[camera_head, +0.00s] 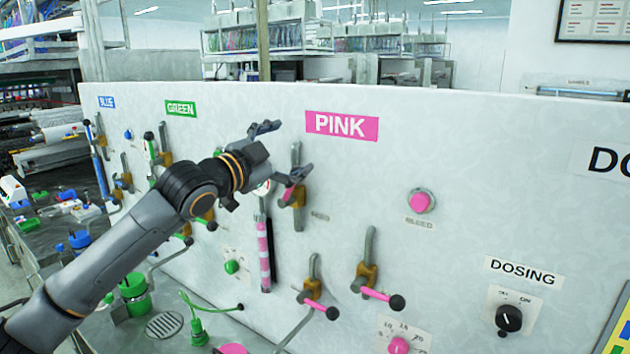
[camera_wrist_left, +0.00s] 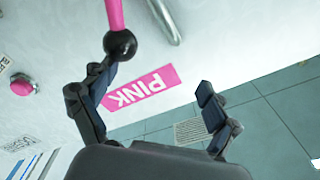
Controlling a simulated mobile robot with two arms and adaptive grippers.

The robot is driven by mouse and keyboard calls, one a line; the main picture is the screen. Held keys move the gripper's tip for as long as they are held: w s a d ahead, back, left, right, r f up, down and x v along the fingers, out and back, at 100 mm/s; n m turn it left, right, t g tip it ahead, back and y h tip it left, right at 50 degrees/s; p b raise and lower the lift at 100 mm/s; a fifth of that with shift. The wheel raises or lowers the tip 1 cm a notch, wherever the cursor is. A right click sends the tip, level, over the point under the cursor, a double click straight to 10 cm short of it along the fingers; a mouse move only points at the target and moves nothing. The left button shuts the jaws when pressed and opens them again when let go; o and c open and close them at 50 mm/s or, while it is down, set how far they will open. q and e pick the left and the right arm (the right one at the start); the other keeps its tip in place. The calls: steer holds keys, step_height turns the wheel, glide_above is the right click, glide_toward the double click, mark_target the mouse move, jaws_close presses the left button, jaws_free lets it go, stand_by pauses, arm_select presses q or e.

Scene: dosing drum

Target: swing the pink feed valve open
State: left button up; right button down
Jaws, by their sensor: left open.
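Below the PINK sign (camera_head: 342,125), an upper pink-handled valve (camera_head: 296,190) with a brass-coloured body sits on the white panel. I take it as the feed valve; its small label is unreadable. My left gripper (camera_head: 285,150) is open in front of it, partly hiding the handle. In the left wrist view, a pink lever (camera_wrist_left: 115,14) ends in a black ball knob (camera_wrist_left: 120,45). The knob is at the tip of the left-hand finger of my open gripper (camera_wrist_left: 157,78); I cannot tell whether they touch. My right gripper is not in view.
Two lower pink-handled valves (camera_head: 319,305) (camera_head: 381,297) stick out from the panel. A pink BLEED button (camera_head: 420,202) and a black DOSING knob (camera_head: 509,318) are to the right. Green and blue valves crowd the left. A pink-and-white sight tube (camera_head: 264,250) stands below the gripper.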

arm_select(q)
steer(key=shift+n+y, duration=0.3)
steer(key=shift+y, duration=0.3)
steer(key=f, duration=0.1)
steer(key=w+a+f, duration=0.1)
steer(key=a+f, duration=0.1)
steer(key=shift+w+a+f, duration=0.15)
steer(key=shift+w+a, duration=0.05)
steer(key=shift+w, duration=0.15)
steer(key=w+a, duration=0.1)
steer(key=w+a+f, duration=0.1)
steer(key=shift+w+a, duration=0.1)
steer(key=shift+w, duration=0.2)
steer(key=shift+s+d+r, duration=0.25)
steer(key=shift+d+r, duration=0.1)
steer(key=shift+r, duration=0.2)
steer(key=shift+a+r, duration=0.1)
steer(key=shift+a, duration=0.05)
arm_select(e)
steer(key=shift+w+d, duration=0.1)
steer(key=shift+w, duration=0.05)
